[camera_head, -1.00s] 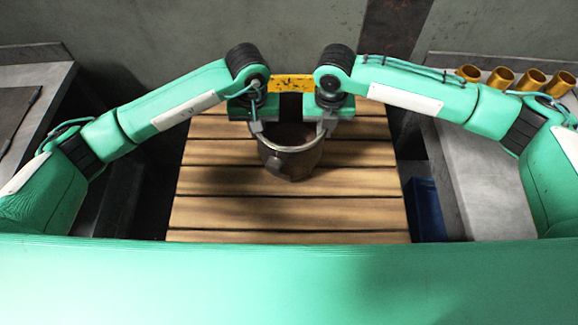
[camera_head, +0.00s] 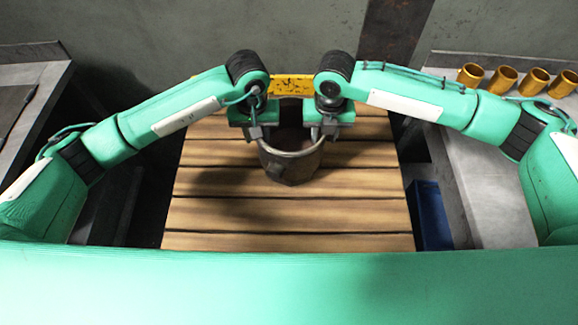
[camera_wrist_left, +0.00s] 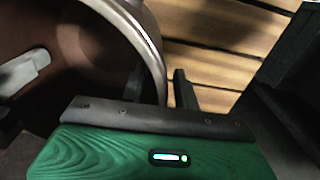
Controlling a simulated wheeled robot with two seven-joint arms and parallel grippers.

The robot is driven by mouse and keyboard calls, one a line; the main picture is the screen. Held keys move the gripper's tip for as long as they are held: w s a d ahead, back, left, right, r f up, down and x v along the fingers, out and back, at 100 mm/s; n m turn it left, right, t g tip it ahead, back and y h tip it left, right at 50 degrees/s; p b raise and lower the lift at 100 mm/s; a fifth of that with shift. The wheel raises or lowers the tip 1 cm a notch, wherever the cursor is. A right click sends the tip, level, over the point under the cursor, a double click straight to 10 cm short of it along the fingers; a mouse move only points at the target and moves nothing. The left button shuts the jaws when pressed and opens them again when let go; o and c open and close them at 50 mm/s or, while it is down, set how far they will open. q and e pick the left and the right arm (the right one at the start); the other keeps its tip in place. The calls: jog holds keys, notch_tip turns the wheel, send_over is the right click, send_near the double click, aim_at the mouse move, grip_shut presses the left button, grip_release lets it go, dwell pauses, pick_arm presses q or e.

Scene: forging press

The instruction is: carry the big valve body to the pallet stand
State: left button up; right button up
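The big valve body (camera_head: 292,166) is a grey, cup-shaped metal piece with a reddish-brown hollow, upright over the slatted wooden pallet stand (camera_head: 290,216). I cannot tell whether its underside touches the slats. My left gripper (camera_head: 257,133) holds its left rim and my right gripper (camera_head: 327,130) its right rim. In the left wrist view, one left finger is inside the valve body's wall (camera_wrist_left: 152,42) and one outside, with the wall between them (camera_wrist_left: 157,90). A light grey finger-like part shows across the hollow. The right gripper's finger contact is small in the head view.
A yellow worn bar (camera_head: 293,86) stands behind the pallet by the wall. A grey bench (camera_head: 475,180) on the right carries several brass cups (camera_head: 502,79). A blue bin (camera_head: 431,212) stands between bench and pallet. Another bench (camera_head: 38,62) is at left. The pallet's front slats are bare.

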pick_arm(q)
jog(key=shift+w, duration=0.1)
pick_arm(e)
jog(key=shift+w+f, duration=0.1)
pick_arm(q)
jog(key=shift+r, duration=0.3)
notch_tip(320, 180, up, 11)
jog(key=shift+r, duration=0.15)
pick_arm(e)
jog(key=shift+r, duration=0.25)
notch_tip(320, 180, up, 12)
jog(key=shift+f, duration=0.2)
jog(key=shift+f, duration=0.1)
